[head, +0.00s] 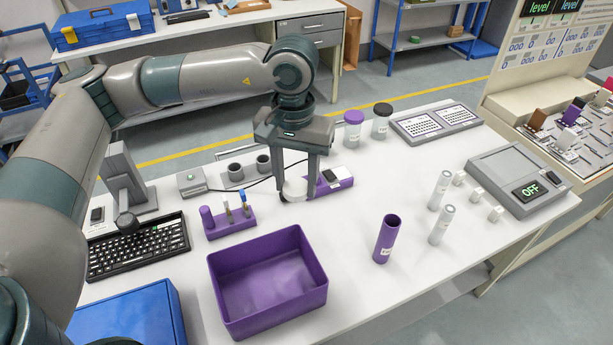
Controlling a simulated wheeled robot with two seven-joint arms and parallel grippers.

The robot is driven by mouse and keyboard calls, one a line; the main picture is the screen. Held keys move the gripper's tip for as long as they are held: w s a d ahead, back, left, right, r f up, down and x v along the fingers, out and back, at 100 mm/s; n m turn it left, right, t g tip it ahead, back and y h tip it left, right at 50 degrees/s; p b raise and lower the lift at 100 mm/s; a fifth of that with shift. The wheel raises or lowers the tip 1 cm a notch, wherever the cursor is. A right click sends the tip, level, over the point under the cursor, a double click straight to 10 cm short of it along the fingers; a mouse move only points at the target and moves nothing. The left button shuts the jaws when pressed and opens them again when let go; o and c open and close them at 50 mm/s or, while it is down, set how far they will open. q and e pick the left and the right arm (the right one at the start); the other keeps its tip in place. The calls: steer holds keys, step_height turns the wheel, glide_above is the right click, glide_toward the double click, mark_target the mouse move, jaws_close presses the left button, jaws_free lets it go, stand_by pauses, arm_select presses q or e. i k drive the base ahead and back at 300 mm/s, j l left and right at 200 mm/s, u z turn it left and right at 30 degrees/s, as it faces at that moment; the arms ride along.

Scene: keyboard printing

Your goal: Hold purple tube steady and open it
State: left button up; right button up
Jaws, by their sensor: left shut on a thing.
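The purple tube (385,240) stands on the white table right of the purple bin, with a white label near its base. Its top looks open, with a dark hollow inside and no cap on it. My left gripper (297,190) points down over the table, up and to the left of the tube and well apart from it. It is shut on a white round object (293,189), partly hidden by the fingers. I cannot tell exactly what that object is. My right gripper is out of view.
A purple bin (323,290) fills the front middle of the table (350,305). A purple rack (232,227) and a keyboard (137,247) lie left. Two white tubes (440,224) and small white caps (477,194) stand right. Capped jars (353,131) are behind.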

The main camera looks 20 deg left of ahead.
mark_target(391, 225)
steer(key=i+l, duration=0.15)
steer(key=l, duration=0.2)
steer(key=i+l+u, duration=0.15)
steer(key=l, duration=0.2)
steer(key=i+l, duration=0.1)
steer(key=l, duration=0.3)
steer(key=i+l+u, duration=0.1)
steer(key=l, duration=0.3)
